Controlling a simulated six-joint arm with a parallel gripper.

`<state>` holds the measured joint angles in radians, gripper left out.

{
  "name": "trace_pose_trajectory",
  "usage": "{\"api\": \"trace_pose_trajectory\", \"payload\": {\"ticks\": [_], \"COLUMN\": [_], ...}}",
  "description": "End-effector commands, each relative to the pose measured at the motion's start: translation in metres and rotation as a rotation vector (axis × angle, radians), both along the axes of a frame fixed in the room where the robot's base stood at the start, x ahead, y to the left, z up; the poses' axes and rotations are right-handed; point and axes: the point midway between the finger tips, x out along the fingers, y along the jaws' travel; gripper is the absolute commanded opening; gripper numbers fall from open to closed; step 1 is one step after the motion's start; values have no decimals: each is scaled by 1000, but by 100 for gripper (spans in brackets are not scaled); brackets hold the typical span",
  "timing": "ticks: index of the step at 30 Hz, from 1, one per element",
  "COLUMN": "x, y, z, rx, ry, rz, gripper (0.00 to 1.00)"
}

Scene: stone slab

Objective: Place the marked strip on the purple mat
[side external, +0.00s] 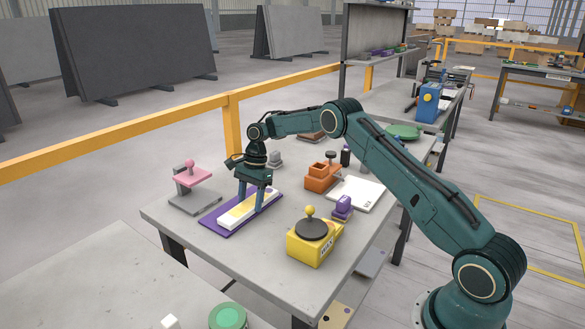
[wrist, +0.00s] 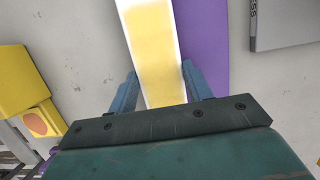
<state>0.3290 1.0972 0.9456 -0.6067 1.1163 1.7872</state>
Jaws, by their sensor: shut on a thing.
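The marked strip (side external: 236,214) is a long white piece with a yellow band on top. In the side view it lies lengthwise over the purple mat (side external: 212,224), with purple showing along its edges. In the wrist view the strip (wrist: 155,50) runs up between my fingers, and the purple mat (wrist: 208,60) shows on its right side only. My gripper (side external: 250,205) is shut on the strip near one end, a finger on each side. I cannot tell whether the strip touches the mat or is just above it.
A pink-topped stand (side external: 192,177) is left of the mat. A yellow box with a dark disc and knob (side external: 313,242) is to the right. The slab's front left corner is clear.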

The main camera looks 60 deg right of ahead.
Motion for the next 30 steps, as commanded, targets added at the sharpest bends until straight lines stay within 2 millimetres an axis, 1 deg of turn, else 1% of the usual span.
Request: {"api": "trace_pose_trajectory", "payload": {"ticks": [6,7,10,22,26,30], "x": [0,0,0,0,1,1], "y": [0,0,0,0,-2,-6], "z": [-2,-3,-3,0,7,20], "rx": [0,0,0,0,1,1], "ry": [-1,0,0,-1,-2,-4], "rz": [1,0,0,0,-1,-1], "gripper": [13,52,71,71,71,71]}}
